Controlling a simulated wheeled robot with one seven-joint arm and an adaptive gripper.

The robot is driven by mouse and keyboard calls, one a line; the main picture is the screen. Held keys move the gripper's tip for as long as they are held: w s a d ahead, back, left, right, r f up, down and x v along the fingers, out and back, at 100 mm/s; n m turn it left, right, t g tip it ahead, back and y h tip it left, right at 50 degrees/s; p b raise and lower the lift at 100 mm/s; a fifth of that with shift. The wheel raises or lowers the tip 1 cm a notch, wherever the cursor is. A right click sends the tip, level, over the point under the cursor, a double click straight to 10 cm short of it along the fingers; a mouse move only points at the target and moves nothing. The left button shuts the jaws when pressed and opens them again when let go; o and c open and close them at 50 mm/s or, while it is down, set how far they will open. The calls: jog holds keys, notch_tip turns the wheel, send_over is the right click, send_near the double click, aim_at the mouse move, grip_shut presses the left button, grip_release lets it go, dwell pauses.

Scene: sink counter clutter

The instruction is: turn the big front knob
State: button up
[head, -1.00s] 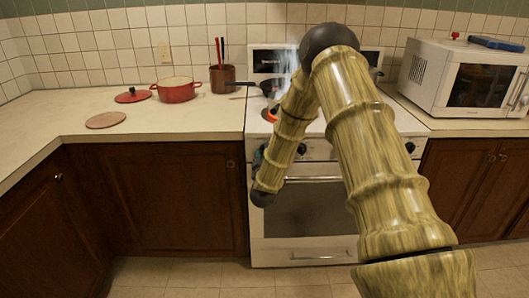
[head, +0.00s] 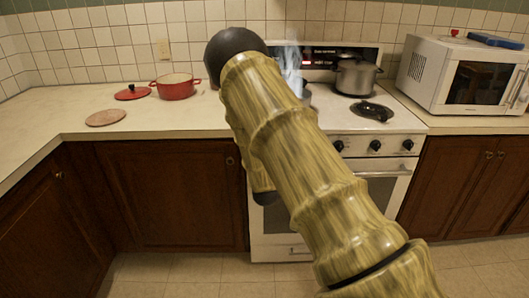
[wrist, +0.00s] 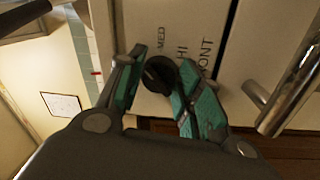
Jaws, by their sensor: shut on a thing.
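A round black stove knob (wrist: 158,74) shows in the wrist view on the white front panel, beside printed marks reading MED, HI and FRONT. My gripper (wrist: 155,84) has its green-padded fingers on either side of this knob and is shut on it. The head view does not show the gripper or this knob, as my arm covers that part of the white stove (head: 398,180). Other black knobs (head: 375,146) show on the stove front, right of my arm.
A metal pot (head: 357,76) and a black burner (head: 372,111) are on the stovetop. Bluish smoke or flame rises behind my arm. The oven handle (wrist: 292,95) is close to my gripper's right. A red pot (head: 175,90) and a microwave (head: 465,78) flank the stove.

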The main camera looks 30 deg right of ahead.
jog(key=shift+w+a+n, duration=0.1)
jog(key=shift+n, duration=0.2)
dwell(0.4)
jog(key=o, duration=1)
jog(key=shift+o, duration=0.2)
jog(key=shift+s+a, duration=0.25)
jog(key=shift+s, duration=0.15)
jog(key=v, duration=1.1)
